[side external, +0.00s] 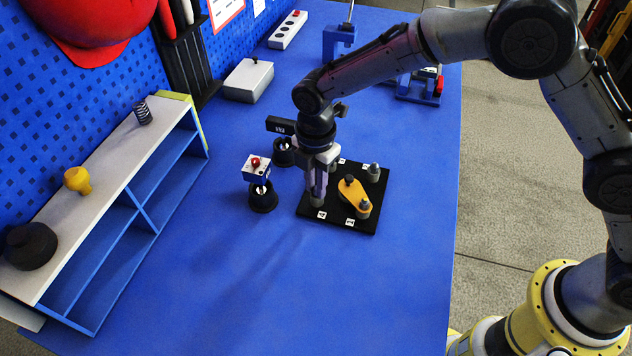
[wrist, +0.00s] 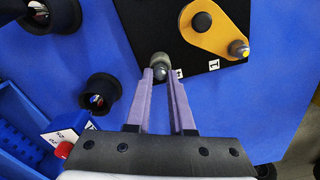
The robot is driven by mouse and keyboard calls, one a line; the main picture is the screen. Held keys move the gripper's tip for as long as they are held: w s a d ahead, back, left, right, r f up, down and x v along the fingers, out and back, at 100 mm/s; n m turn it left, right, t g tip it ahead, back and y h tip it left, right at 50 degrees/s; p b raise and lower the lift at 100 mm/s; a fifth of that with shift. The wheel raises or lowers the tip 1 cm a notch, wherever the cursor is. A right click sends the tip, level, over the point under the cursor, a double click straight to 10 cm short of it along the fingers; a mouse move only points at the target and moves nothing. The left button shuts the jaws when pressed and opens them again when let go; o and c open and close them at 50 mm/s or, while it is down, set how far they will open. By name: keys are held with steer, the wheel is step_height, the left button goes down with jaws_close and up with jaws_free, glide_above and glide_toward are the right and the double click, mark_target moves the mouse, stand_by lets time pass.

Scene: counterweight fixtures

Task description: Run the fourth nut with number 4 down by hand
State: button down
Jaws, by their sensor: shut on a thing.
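A black square plate (side external: 338,220) lies on the blue bench, with grey posts near its corners and small white number labels. My gripper (side external: 319,188) points straight down over the plate's near left corner, its jaws shut on a grey nut (wrist: 161,72) on the post there. The nut shows between the fingertips in the wrist view, where the gripper (wrist: 160,78) covers part of the label beside it, so its number is unreadable. An orange arm (side external: 352,194) with a dark knob lies on the plate; it also shows in the wrist view (wrist: 208,38), near the label 1 (wrist: 214,65).
A white-topped blue shelf (side external: 120,165) runs along the left. The front of the bench is clear.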

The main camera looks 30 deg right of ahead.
steer(key=m, duration=0.4)
steer(key=shift+w+m, duration=0.1)
steer(key=shift+m, duration=0.2)
steer(key=m, duration=0.3)
steer(key=shift+m, duration=0.3)
steer(key=m, duration=0.7)
steer(key=shift+w+d+r, duration=0.1)
steer(key=shift+w, duration=0.05)
steer(key=m, duration=0.5)
steer(key=shift+m, duration=0.3)
steer(key=m, duration=0.4)
steer(key=shift+d+m, duration=0.15)
steer(key=shift+m, duration=0.15)
steer(key=c, duration=0.8)
jaws_free()
